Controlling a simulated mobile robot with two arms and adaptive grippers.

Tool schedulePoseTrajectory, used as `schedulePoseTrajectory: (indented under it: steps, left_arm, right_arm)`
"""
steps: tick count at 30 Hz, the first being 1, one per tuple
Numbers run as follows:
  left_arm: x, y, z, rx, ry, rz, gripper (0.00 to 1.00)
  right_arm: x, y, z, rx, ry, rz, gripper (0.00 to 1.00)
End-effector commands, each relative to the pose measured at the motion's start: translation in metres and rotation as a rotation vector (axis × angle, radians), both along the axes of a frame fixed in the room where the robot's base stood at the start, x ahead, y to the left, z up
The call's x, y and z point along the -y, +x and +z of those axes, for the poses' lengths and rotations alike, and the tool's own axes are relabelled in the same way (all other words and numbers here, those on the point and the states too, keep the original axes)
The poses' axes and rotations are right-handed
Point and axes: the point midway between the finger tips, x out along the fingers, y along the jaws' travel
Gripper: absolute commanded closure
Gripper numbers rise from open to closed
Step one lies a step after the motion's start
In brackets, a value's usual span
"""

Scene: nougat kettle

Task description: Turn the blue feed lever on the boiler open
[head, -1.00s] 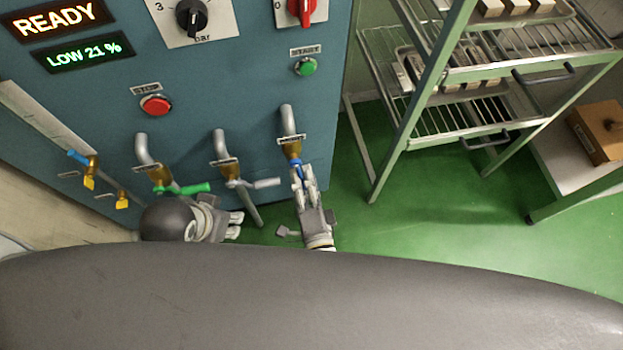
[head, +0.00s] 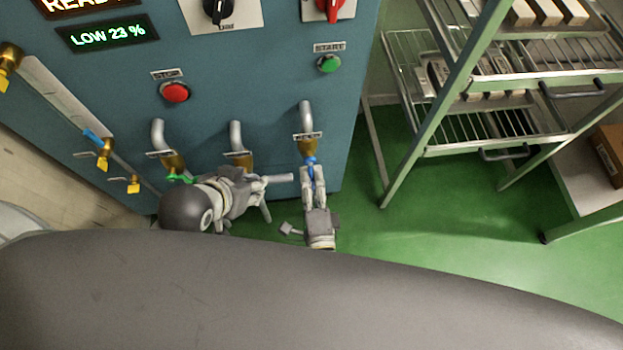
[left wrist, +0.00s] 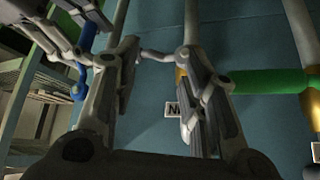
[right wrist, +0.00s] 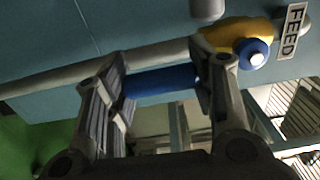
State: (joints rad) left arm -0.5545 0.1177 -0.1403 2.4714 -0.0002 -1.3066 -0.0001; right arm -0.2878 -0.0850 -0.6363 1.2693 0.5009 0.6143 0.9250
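The blue feed lever (head: 311,162) hangs under the brass valve at the lower right of the boiler front (head: 270,100) in the head view. My right gripper (head: 312,178) is at this lever. In the right wrist view the blue lever (right wrist: 160,81) spans the gap between the spread fingers (right wrist: 160,90), beside the FEED label (right wrist: 292,30). The right gripper is open; firm contact cannot be told. My left gripper (head: 237,184) is in front of the middle valve, partly hiding the green lever (head: 180,178). In the left wrist view its fingers (left wrist: 160,95) are apart and empty.
A grey lever (head: 278,178) on the middle valve is close to my left gripper. Yellow-handled taps (head: 104,160) are at the left. A metal rack (head: 440,130) with trays stands to the right, with open green floor (head: 430,220) before it.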

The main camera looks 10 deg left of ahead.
Motion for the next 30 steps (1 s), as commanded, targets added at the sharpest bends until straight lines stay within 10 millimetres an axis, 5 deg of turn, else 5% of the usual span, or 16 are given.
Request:
schedulePoseTrajectory:
  steps: [3,16,30]
  left_arm:
    - [0.000,0.000,0.000,0.000,0.000,0.000,0.60]
    - [-0.001,-0.001,-0.001,-0.005,0.001,0.002,0.60]
    - [0.000,0.000,0.000,-0.002,0.000,0.000,0.60]
  right_arm:
    - [0.000,0.000,0.000,0.001,-0.002,0.001,0.31]
    - [0.002,-0.007,0.000,0.002,-0.003,0.001,0.30]
    - [0.030,-0.093,0.000,-0.001,-0.004,0.002,0.30]
